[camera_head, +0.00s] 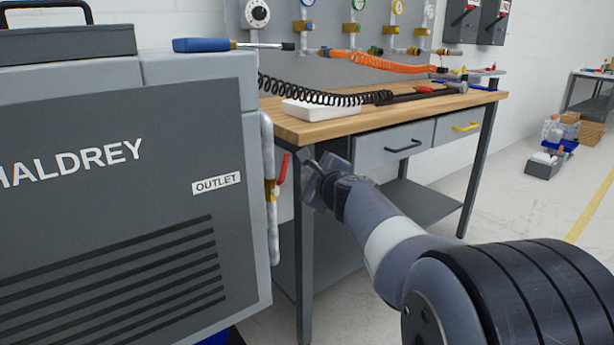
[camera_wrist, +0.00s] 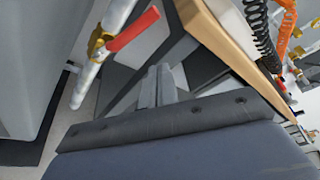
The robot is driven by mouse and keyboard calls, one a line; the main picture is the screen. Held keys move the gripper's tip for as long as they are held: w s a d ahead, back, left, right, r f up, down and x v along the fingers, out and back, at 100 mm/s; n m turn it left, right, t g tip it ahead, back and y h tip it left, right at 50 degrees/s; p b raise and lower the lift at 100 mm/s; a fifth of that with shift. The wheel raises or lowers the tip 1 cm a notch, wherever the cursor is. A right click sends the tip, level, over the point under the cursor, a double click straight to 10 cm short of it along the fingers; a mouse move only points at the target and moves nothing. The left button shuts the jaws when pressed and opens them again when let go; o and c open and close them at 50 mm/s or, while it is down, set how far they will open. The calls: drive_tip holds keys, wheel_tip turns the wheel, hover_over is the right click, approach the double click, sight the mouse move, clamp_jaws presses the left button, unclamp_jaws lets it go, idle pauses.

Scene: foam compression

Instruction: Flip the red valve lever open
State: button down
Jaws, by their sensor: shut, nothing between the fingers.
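The red valve lever (camera_head: 283,168) is on a brass valve (camera_head: 271,190) in the pale vertical pipe (camera_head: 268,146) at the right side of the grey machine. In the wrist view the red lever (camera_wrist: 133,29) slants up and right from the brass valve (camera_wrist: 100,42) on the pipe (camera_wrist: 86,83). My gripper (camera_head: 309,168) is shut and empty, just right of the lever in the head view. In the wrist view my gripper's fingers (camera_wrist: 158,82) are below and right of the lever, with a visible gap. Neither finger appears to touch the lever.
The grey machine (camera_head: 120,190) fills the left, with a blue screwdriver (camera_head: 205,45) on top. A wooden workbench (camera_head: 345,122) stands behind my gripper, its leg close by. A white tray (camera_head: 320,110) and black coiled hose (camera_head: 330,97) lie on it. Open floor is at right.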

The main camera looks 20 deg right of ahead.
drive_tip(key=s+p, duration=0.1)
drive_tip(key=s, duration=0.9)
drive_tip(key=shift+d+r+p, duration=0.2)
drive_tip(key=shift+r+p, duration=0.1)
drive_tip(key=shift+r, duration=0.05)
drive_tip(key=w+f+m+g+y+p, duration=0.2)
drive_tip(key=w+f+m+p, duration=0.4)
drive_tip(key=w+p, duration=0.6)
drive_tip(key=shift+w+d+y+p, duration=0.15)
drive_tip(key=shift+d+y+p, duration=0.2)
drive_tip(key=shift+p, duration=1.6)
